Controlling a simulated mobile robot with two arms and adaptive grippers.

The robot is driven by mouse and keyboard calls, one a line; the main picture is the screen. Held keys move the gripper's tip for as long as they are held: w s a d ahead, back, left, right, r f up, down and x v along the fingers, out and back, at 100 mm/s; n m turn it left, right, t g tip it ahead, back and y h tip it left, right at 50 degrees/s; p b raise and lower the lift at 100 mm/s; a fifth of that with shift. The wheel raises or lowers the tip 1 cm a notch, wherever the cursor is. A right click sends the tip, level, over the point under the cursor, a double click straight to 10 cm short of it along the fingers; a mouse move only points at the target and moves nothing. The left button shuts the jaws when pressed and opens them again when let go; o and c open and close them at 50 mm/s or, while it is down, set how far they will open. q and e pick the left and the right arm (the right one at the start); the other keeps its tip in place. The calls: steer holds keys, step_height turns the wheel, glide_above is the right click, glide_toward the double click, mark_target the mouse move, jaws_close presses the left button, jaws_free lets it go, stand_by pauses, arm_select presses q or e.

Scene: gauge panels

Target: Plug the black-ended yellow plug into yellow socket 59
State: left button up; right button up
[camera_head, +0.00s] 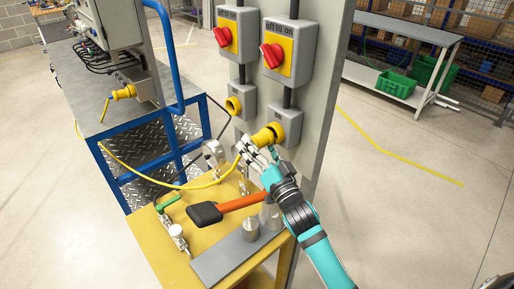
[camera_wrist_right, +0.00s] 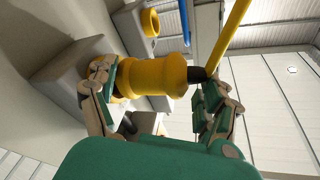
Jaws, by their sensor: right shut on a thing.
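The yellow plug (camera_head: 262,137) has a black end (camera_wrist_right: 198,74) where its yellow cable (camera_wrist_right: 231,35) leaves. My right gripper (camera_head: 262,158) is shut on the plug; its fingers also show around the plug in the right wrist view (camera_wrist_right: 158,88). The plug's front is at the yellow socket on the right grey box (camera_head: 291,121), below the switch whose label seems to read 59. The fingers hide part of the joint, so I cannot tell how deep the plug sits. My left gripper is not in view.
A second yellow socket (camera_head: 234,105) is on the left box. Red rotary switches (camera_head: 272,55) are above. The yellow table (camera_head: 160,240) below holds a black-headed mallet (camera_head: 206,213), a green-handled tool (camera_head: 168,202) and metal parts. The cable hangs left across a blue frame (camera_head: 120,180).

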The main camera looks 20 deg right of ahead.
steer(key=shift+w+d+r, duration=0.15)
steer(key=shift+d+r, duration=0.1)
steer(key=shift+d, duration=0.25)
steer(key=shift+w+d+r, duration=0.1)
steer(key=shift+d+r, duration=0.1)
steer(key=shift+d, duration=0.3)
stand_by(0.4)
steer(key=shift+c, duration=2.1)
steer(key=shift+s+a+f+h, duration=0.25)
steer(key=shift+a+f+h, duration=0.05)
steer(key=shift+a+f, duration=0.45)
steer(key=shift+c, duration=0.3)
steer(key=shift+s, duration=0.2)
steer(key=shift+a+r, duration=0.15)
steer(key=shift+w+a+p, duration=0.1)
steer(key=shift+a+p, duration=0.05)
steer(key=shift+p, duration=0.2)
